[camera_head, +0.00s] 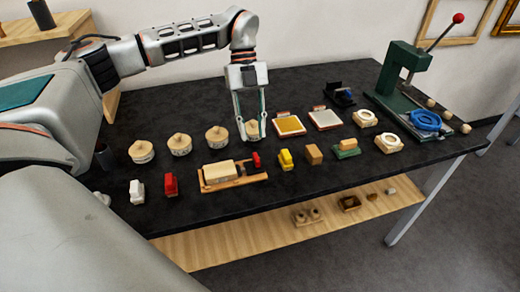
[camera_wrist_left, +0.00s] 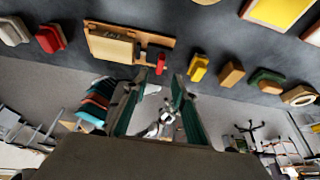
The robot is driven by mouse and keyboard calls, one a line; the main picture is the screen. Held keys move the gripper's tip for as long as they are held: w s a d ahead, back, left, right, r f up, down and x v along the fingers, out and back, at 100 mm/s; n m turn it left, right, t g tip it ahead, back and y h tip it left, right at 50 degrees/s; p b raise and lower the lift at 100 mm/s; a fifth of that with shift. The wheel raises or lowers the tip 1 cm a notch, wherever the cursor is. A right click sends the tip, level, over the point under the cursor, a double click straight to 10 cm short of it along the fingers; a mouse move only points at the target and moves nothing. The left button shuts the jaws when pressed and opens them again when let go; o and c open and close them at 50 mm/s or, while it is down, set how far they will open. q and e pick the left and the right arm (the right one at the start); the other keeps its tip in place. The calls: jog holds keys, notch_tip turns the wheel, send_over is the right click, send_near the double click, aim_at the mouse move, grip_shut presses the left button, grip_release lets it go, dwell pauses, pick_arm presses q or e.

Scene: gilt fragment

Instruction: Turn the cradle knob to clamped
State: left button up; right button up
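The cradle (camera_head: 246,181) is a wooden tray on the black table, with a pale block (camera_head: 219,172) lying in it. A small red knob (camera_head: 256,160) stands at its right end. The cradle also shows at the top of the left wrist view (camera_wrist_left: 100,28), with the red knob (camera_wrist_left: 161,67) just beyond my fingertips. My left gripper (camera_head: 249,138) points down, open, above and behind the knob. Its green-padded fingers (camera_wrist_left: 160,76) are apart with nothing held between them. I cannot tell the knob's setting. My right gripper is not in view.
Several round cream pieces (camera_head: 180,145) stand in the back row; one (camera_head: 252,129) shows between my fingers. Yellow (camera_head: 286,160), tan (camera_head: 313,154) and green-based (camera_head: 346,149) pieces stand right of the cradle. Red (camera_head: 171,184) and white (camera_head: 137,192) pieces stand left. A green press (camera_head: 395,75) is far right.

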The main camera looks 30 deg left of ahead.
aim_at(256, 156)
pick_arm(q)
jog(key=x, duration=0.7)
jog(key=shift+s+d+f, duration=0.1)
jog(key=shift+d+f, duration=0.05)
grip_shut()
